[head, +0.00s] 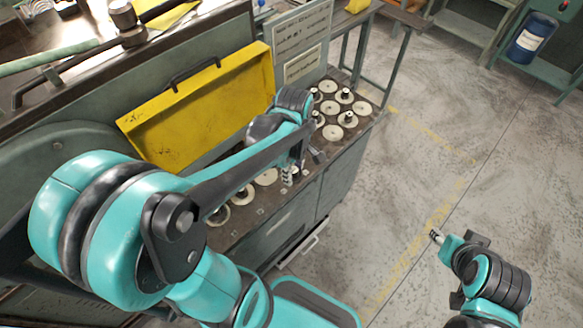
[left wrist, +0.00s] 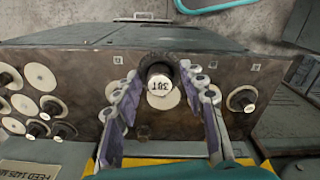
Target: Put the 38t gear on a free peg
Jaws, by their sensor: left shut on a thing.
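The 38t gear's hub (left wrist: 160,84), a dark knob with a white face marked 38T, shows in the left wrist view between my left gripper's fingers (left wrist: 165,108). A pale disc lies around and behind the hub. In the head view my left gripper (head: 290,174) is low over the machine's top, its fingers partly hidden by the arm. The gripper is shut on the gear; whether the gear touches the top or a peg below is unclear. My right gripper (head: 438,237) is at the lower right over the floor, too small to read.
Several pale gears with dark hubs (head: 333,107) stand on the machine's top near the sign panel. Another gear (left wrist: 242,98) is right of my fingers in the wrist view. A raised yellow cover (head: 190,105) stands behind the arm. Open floor (head: 400,180) lies to the right.

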